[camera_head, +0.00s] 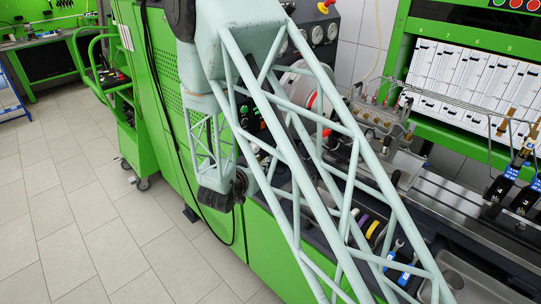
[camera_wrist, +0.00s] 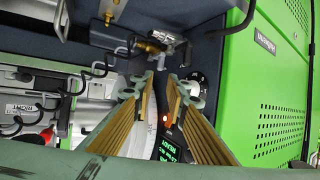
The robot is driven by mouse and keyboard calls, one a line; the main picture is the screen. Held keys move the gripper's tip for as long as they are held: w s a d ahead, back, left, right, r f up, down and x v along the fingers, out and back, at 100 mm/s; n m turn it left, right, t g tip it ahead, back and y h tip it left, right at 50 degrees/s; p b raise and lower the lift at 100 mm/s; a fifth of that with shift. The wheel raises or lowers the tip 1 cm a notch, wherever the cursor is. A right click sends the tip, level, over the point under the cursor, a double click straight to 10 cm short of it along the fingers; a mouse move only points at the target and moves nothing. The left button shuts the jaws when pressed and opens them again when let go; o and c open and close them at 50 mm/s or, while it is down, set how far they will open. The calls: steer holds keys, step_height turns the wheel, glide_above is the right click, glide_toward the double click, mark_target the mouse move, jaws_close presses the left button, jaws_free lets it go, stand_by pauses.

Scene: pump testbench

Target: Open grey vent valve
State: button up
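In the camera_wrist view my gripper (camera_wrist: 161,78) is open, with its two yellow-lined fingers spread and nothing between the tips. A small metallic valve-like fitting (camera_wrist: 168,42) with a brass part sits just beyond the fingertips, apart from them. It could be the grey vent valve, but I cannot tell for sure, nor whether it is open or shut. In the camera_head view my lattice arm covers much of the bench front, and my fingertips cannot be made out.
A green perforated cabinet (camera_wrist: 278,95) stands close on the right in the camera_wrist view. A black dial (camera_wrist: 196,77) and a green-lit display (camera_wrist: 173,151) lie near the fingers. Black hooked hoses (camera_wrist: 42,108) are at left. In the camera_head view, tiled floor (camera_head: 95,225) is clear.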

steer(key=x, duration=1.2)
steer(key=shift+w, duration=0.3)
jaws_close()
